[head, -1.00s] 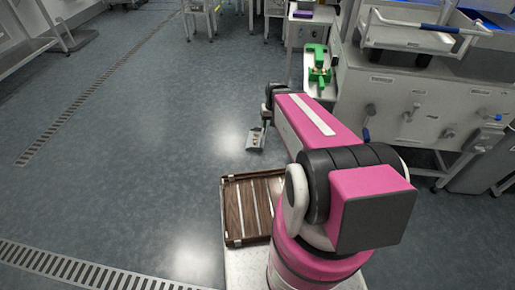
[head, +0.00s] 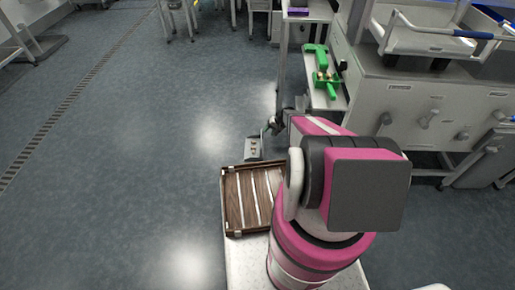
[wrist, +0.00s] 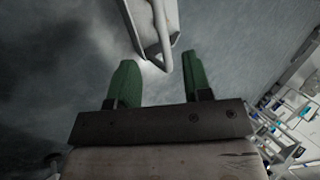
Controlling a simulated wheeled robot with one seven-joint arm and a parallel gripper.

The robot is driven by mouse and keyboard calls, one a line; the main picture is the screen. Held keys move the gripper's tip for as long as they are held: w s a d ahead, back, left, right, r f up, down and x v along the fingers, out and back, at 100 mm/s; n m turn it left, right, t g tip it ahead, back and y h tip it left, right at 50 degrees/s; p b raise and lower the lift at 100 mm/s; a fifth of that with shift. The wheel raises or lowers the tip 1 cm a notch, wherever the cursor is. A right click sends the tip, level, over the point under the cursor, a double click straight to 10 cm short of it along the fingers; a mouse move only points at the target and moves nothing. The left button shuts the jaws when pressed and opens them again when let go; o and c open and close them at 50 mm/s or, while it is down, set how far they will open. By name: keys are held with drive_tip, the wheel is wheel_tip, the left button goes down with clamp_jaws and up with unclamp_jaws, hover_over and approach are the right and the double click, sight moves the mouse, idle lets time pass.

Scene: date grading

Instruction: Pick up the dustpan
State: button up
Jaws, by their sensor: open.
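The grey dustpan (head: 253,149) is on the floor just beyond my base in the head view, with a few small brown bits showing on it. In the wrist view the pale dustpan (wrist: 143,14) is at the top, and its thin loop-like handle points down toward my gripper (wrist: 158,78). My gripper's green fingers are apart, with the handle end near the gap between their tips. I cannot tell whether the handle is between the fingers or beyond them. In the head view my arm hides most of the gripper.
A wooden slatted tray (head: 230,205) sits on my base. A bench with a green object (head: 322,75) stands close at right, beside a large grey cabinet (head: 425,105). Open floor (head: 120,150) lies to the left, with a drain grate (head: 60,110).

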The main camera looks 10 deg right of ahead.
drive_tip(key=x, duration=1.1)
drive_tip(key=shift+a+r, duration=0.1)
drive_tip(key=shift+r, duration=0.05)
drive_tip(key=shift+s, duration=0.1)
clamp_jaws()
drive_tip(key=shift+r, duration=0.1)
idle(1.0)
